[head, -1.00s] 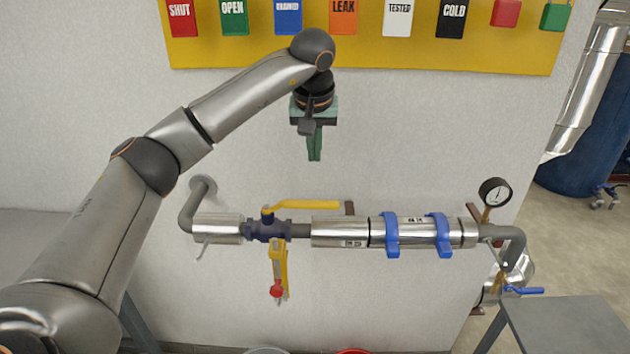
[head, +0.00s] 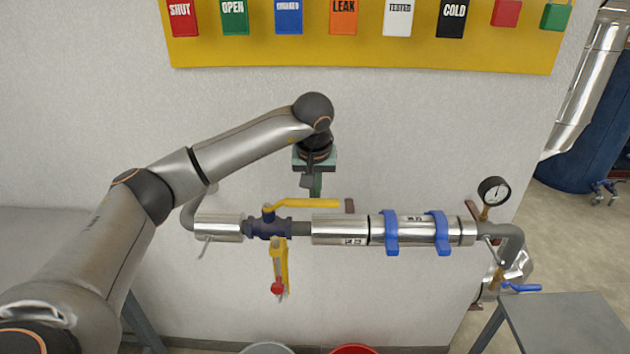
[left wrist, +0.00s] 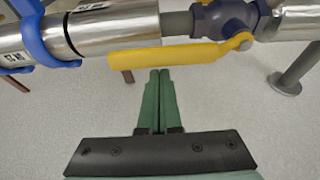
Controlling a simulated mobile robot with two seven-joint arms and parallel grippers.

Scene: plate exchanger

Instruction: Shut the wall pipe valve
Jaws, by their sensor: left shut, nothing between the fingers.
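The wall pipe valve has a dark blue body (head: 268,227) and a long yellow lever (head: 305,204) that lies along the pipe, pointing right. The wrist view shows the blue body (left wrist: 224,22) and the yellow lever (left wrist: 178,54) too. My left gripper (head: 316,194) has green fingers and is shut and empty. It hangs at the lever, near its middle to outer part. In the wrist view its fingertips (left wrist: 159,74) lie just beside the lever, with a small gap in the picture. Whether they touch it cannot be told. My right gripper is not in view.
A yellow hanger with a red knob (head: 279,286) hangs under the valve. Blue clamps (head: 391,233) hold the silver pipe. A brown stop (head: 350,206) stands by the lever's end. A gauge (head: 494,190) is at right. A tag board (head: 350,62) hangs above; the wall between is clear.

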